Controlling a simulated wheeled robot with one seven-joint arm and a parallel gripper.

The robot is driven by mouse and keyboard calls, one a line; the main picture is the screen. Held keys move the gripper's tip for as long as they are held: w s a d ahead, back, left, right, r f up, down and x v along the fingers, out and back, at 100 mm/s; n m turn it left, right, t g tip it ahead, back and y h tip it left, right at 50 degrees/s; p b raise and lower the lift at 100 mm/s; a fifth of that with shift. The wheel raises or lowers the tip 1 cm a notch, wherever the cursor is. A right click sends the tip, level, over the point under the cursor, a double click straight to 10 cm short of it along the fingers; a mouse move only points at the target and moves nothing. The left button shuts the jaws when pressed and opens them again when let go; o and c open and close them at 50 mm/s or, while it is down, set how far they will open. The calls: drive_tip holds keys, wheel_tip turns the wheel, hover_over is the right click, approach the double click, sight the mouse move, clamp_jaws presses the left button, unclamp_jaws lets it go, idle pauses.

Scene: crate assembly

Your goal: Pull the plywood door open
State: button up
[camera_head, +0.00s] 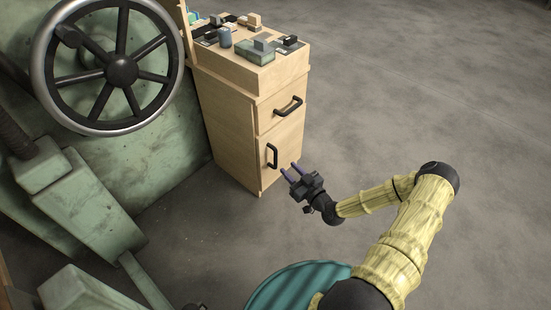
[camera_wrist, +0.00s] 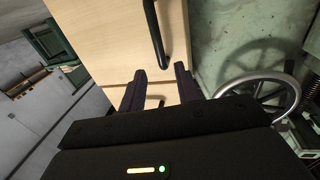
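The plywood door (camera_head: 287,144) is the lower front of a small plywood cabinet, and it looks closed. Its black upright handle (camera_head: 272,156) is near the door's left edge. My gripper (camera_head: 289,168) is in front of the door, to the right of the handle and a little lower in the picture. Its two fingers are parted with nothing between them. In the wrist view the door (camera_wrist: 108,32) fills the upper middle, and its handle (camera_wrist: 155,36) lies just above the open fingertips (camera_wrist: 160,70). The handle appears apart from the fingers.
Above the door is a drawer with a black horizontal handle (camera_head: 288,106). Several small blocks and parts lie on the cabinet top (camera_head: 235,64). A green machine with a large handwheel (camera_head: 122,71) stands at the left. The floor (camera_head: 430,100) at the right is clear.

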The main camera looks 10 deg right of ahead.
drive_tip(key=b, duration=0.3)
hover_over(275, 166)
drive_tip(key=shift+d+f, duration=0.15)
drive_tip(key=shift+d, duration=0.2)
drive_tip(key=shift+w+a, duration=0.2)
drive_tip(key=shift+w, duration=0.2)
drive_tip(key=shift+c, duration=0.4)
clamp_jaws()
